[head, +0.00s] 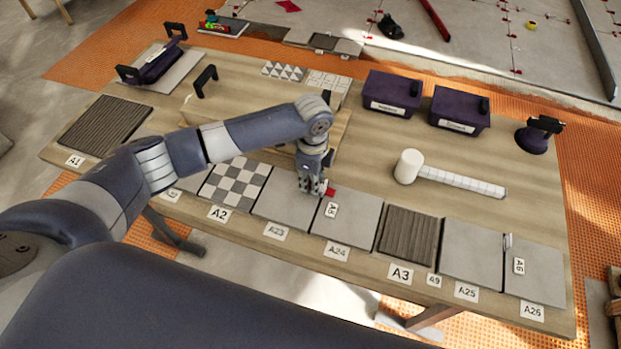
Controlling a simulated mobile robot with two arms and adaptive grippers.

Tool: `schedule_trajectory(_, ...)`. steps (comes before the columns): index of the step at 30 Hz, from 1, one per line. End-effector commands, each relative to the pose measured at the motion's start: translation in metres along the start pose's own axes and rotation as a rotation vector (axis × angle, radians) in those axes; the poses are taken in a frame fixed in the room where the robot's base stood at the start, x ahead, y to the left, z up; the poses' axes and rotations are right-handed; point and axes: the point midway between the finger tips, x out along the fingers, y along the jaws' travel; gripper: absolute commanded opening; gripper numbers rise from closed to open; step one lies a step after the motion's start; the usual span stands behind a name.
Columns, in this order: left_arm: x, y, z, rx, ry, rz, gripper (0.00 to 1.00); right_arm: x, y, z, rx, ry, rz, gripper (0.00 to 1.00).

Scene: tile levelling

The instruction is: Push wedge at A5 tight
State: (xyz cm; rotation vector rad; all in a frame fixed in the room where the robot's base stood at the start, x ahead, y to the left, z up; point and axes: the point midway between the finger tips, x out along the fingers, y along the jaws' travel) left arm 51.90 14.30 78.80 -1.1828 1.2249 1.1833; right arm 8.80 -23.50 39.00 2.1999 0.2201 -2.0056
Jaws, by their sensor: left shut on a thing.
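A small red wedge (330,191) shows at the fingertips of my left gripper (318,191). It sits at the far end of the seam between the grey tiles A23 (283,217) and A24 (352,225). The label that seems to read A5 (331,210) lies on tile A24, just in front of the wedge. My left gripper points down and is shut on the red wedge. The fingers hide part of the wedge, and I cannot tell how deep it sits in the seam. My right gripper is not in view.
Dark ribbed tile A3 (407,236) and checkered tile A2 (236,185) lie in the same row. Two purple boxes (391,94) (459,110) are at the back. Bare wood lies right of the gripper.

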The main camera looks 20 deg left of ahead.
Motion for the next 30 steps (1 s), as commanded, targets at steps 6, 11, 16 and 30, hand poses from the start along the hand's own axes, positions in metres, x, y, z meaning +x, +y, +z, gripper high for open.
schedule_trajectory(6,0.0000,0.0002,-0.0031,0.000,0.000,0.001,0.00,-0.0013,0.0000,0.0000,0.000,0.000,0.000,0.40)
schedule_trajectory(11,0.0000,0.0002,-0.0055,0.000,0.000,0.001,0.00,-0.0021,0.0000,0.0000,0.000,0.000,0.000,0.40)
schedule_trajectory(16,-0.0001,0.0003,-0.0083,0.000,0.001,0.001,0.00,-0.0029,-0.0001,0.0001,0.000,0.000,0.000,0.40)
schedule_trajectory(30,-0.0002,0.0005,-0.0103,0.002,0.004,0.000,0.00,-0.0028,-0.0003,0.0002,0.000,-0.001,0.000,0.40)
